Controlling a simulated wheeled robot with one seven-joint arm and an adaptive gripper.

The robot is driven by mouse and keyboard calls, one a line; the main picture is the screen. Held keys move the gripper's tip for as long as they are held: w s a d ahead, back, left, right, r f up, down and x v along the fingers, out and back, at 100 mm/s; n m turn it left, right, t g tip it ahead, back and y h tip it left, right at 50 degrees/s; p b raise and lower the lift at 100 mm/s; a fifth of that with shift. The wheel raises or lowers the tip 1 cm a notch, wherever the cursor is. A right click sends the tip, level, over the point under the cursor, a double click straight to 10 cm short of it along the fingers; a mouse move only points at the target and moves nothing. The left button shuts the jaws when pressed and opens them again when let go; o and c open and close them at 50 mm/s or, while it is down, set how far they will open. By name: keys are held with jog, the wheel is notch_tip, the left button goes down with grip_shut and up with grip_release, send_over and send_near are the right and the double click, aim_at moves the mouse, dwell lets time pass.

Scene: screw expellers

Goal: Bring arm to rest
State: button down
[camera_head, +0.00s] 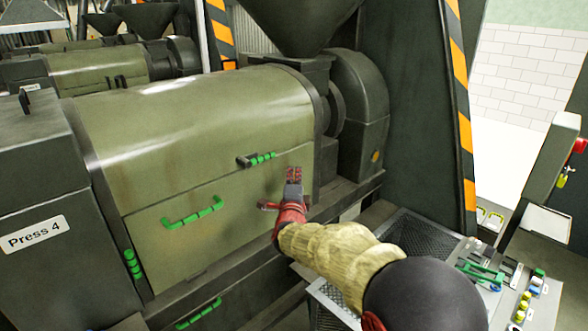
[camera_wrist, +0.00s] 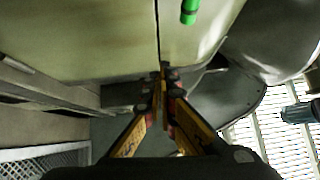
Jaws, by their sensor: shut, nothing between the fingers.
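My gripper (camera_head: 294,174) is at the end of my arm, in front of the lower right part of the olive-green press cover (camera_head: 190,115). Its fingers are shut and empty; they also show in the wrist view (camera_wrist: 163,75), tips together near a seam in the green panel (camera_wrist: 80,35). A green handle (camera_head: 193,212) on the front panel is to the left of my gripper. A green-and-dark latch (camera_head: 257,159) is just up and left of it. I cannot tell whether the fingertips touch the panel.
A machine labelled Press 4 (camera_head: 35,235) stands at left. A dark hopper (camera_head: 300,22) is above.

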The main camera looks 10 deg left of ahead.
jog(key=s+a+f+n+g+y, duration=0.35)
jog(key=s+f+n+g, duration=0.5)
jog(key=f, duration=0.65)
jog(key=s+d+f+n+g, duration=0.2)
jog(key=s+n, duration=0.3)
jog(key=s, duration=0.5)
jog(key=s+d+r+n+g+h, duration=0.2)
jog(key=s+d+n, duration=0.1)
jog(key=s+d, duration=0.9)
jog(key=s+d+r+n+g+h, duration=0.2)
jog(key=s+d+r+n+g, duration=0.1)
jog(key=s+d, duration=0.9)
jog(key=s+d+r+m+t, duration=0.1)
jog(key=s+d+r+t, duration=0.1)
jog(key=s+d+r, duration=0.4)
jog(key=shift+s+m+h, duration=0.35)
jog(key=shift+s, duration=0.55)
